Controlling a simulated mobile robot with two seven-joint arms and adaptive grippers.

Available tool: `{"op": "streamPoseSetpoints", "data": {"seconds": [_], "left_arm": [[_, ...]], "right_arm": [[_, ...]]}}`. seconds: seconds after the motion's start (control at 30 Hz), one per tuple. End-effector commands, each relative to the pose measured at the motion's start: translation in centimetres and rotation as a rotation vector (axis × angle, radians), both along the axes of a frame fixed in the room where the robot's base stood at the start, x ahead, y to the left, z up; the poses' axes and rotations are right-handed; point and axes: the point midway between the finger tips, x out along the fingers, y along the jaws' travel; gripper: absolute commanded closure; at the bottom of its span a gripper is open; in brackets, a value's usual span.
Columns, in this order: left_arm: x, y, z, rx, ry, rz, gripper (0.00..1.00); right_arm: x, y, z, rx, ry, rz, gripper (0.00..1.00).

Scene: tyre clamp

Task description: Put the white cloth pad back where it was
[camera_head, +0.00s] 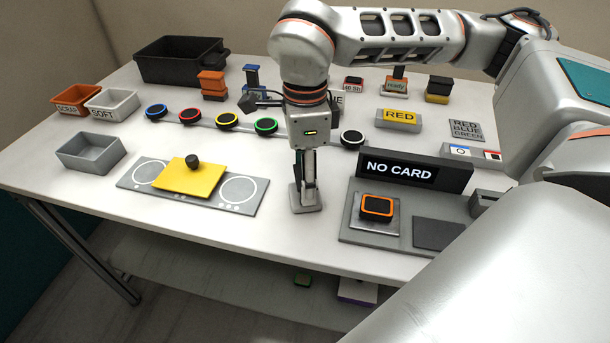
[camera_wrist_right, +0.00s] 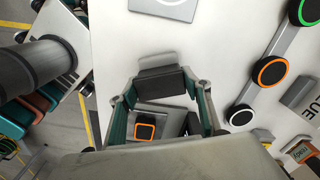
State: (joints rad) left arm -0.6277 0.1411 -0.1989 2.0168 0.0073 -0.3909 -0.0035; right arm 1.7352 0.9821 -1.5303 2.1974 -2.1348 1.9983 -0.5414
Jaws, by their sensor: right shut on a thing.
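My right gripper (camera_head: 307,190) reaches straight down to the table, between the grey plate with white rings and the card reader. It is shut on a small flat grey piece (camera_head: 306,203) at or just above the tabletop. I cannot tell whether this piece is the white cloth pad. In the right wrist view my gripper (camera_wrist_right: 162,100) shows a dark block between its linkages; its face is in shadow. I see no other clear white cloth pad. My left gripper is not in view.
A yellow sheet with a dark knob (camera_head: 190,176) lies on the ringed plate (camera_head: 242,193). The NO CARD panel (camera_head: 410,171) and an orange-rimmed black piece (camera_head: 377,207) stand close right. Behind are ringed discs (camera_head: 227,121). A grey bin (camera_head: 91,153) stands left.

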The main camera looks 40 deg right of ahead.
Motion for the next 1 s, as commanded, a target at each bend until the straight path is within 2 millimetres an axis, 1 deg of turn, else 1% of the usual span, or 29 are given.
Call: {"op": "streamPoseSetpoints", "data": {"seconds": [0.17,0.2,0.23,0.53,0.67,0.77,1.0], "left_arm": [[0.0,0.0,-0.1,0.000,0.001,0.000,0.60],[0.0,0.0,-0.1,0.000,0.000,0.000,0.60],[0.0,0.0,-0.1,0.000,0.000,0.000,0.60],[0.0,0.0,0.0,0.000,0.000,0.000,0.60],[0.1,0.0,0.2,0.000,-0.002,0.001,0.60],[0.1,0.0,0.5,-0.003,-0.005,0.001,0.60],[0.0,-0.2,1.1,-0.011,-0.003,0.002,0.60]], "right_arm": [[0.0,0.0,-0.4,0.000,0.001,0.000,0.69],[0.0,0.0,-0.3,0.000,0.001,-0.001,0.42],[0.0,0.0,-0.3,0.000,0.001,-0.001,0.35],[0.0,0.0,-0.3,0.000,0.001,0.000,0.35],[0.0,0.0,0.3,0.000,-0.001,0.000,0.35],[0.1,0.0,1.6,0.001,-0.003,-0.001,0.35],[0.1,0.0,6.6,0.000,-0.007,0.000,0.35]]}}
